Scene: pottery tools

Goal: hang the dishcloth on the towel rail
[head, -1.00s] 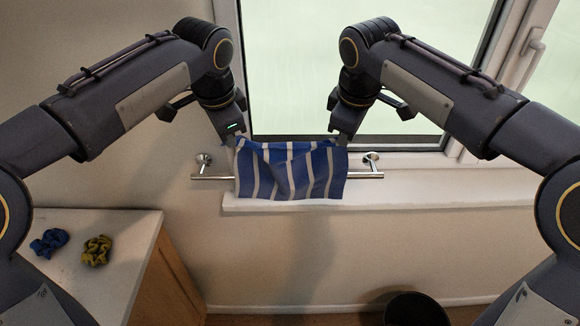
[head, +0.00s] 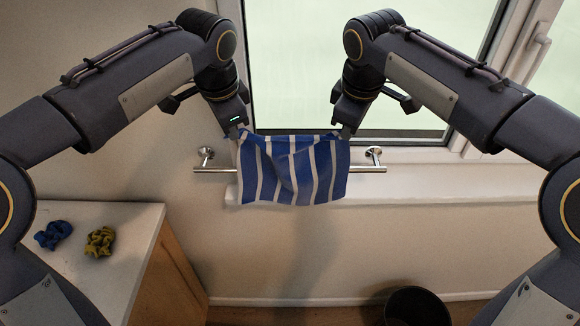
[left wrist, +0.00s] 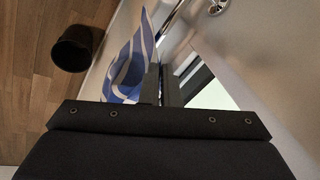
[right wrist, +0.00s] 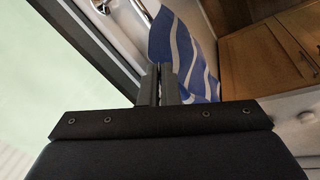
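The blue dishcloth with white stripes (head: 290,172) hangs spread between my two grippers, in front of the metal towel rail (head: 372,169). It covers the middle of the rail in the head view. My left gripper (head: 240,132) is shut on the cloth's upper left corner. My right gripper (head: 343,133) is shut on its upper right corner. Both grippers are above the rail. The cloth also shows beside the fingers in the left wrist view (left wrist: 126,72) and in the right wrist view (right wrist: 186,50). I cannot tell whether the cloth touches the rail.
A window (head: 340,60) with a white sill (head: 440,190) is behind the grippers. A dark bin (head: 415,306) stands on the floor at the lower right.

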